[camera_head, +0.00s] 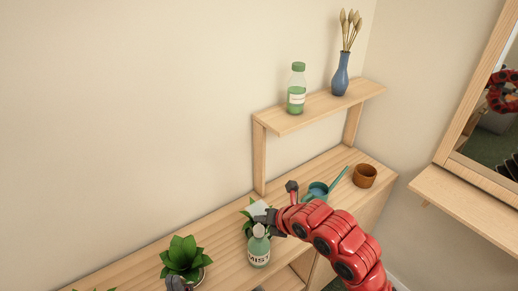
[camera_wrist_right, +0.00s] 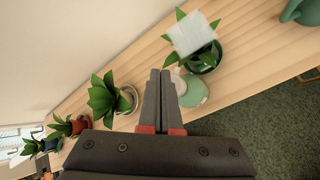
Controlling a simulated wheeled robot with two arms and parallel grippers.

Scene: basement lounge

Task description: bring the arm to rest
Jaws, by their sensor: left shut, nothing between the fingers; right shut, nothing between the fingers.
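My right arm (camera_head: 325,230), red and jointed, reaches in from the lower right over the wooden cabinet top. Its dark right gripper (camera_head: 262,218) is just above and behind the green mist bottle (camera_head: 258,254). In the right wrist view the two fingers of the right gripper (camera_wrist_right: 160,72) lie together, shut and empty, beside the mist bottle (camera_wrist_right: 194,92). I cannot tell if they touch it. A small dark part of my left gripper (camera_head: 176,285) shows at the bottom edge, in front of a potted plant; it is shut and mostly out of frame.
On the cabinet top (camera_head: 222,225) stand a potted plant (camera_head: 183,255), a plant with a pale card (camera_wrist_right: 194,35), a teal watering can (camera_head: 318,190) and a brown pot (camera_head: 364,176). A raised shelf (camera_head: 320,108) holds a green bottle (camera_head: 297,90) and a blue vase (camera_head: 341,75).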

